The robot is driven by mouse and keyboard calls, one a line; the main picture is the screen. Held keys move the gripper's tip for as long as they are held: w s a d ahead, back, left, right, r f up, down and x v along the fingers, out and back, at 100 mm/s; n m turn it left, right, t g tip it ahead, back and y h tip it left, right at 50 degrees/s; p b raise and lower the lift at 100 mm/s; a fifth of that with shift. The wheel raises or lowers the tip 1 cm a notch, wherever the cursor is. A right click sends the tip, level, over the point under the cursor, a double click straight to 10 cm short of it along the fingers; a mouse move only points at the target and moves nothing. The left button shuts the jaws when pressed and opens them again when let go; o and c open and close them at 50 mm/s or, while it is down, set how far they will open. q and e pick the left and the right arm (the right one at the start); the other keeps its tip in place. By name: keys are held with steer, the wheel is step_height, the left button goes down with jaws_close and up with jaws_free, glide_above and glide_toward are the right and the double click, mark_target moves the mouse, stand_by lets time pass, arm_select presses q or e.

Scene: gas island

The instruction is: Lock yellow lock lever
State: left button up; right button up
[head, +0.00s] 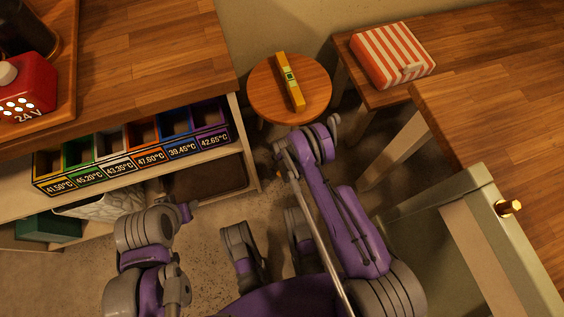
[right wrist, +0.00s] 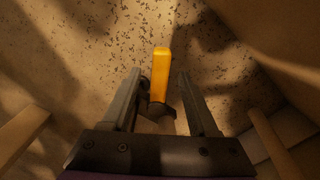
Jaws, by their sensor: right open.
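The yellow lock lever (right wrist: 161,68) shows in the right wrist view as a short orange-yellow bar with a darker lower end. It lies between the two fingers of my right gripper (right wrist: 159,82) in that picture. The fingers are open, with a gap on each side of the lever; I cannot tell how far the lever is from them in depth. In the head view my right arm reaches toward the round stool, and a tiny orange spot (head: 280,173) shows beside its wrist. My left arm is folded at lower left; its fingers cannot be made out.
A round stool (head: 262,88) holds a yellow spirit level (head: 290,82). A striped red-white box (head: 392,54) sits on the right-hand wooden bench. Labelled coloured bins (head: 138,150) stand under the left counter, with a red 24 V device (head: 27,92) above. A brass knob (head: 508,207) juts out at right.

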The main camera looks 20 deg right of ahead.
steer(key=shift+f, duration=0.75)
jaws_close()
stand_by(0.9)
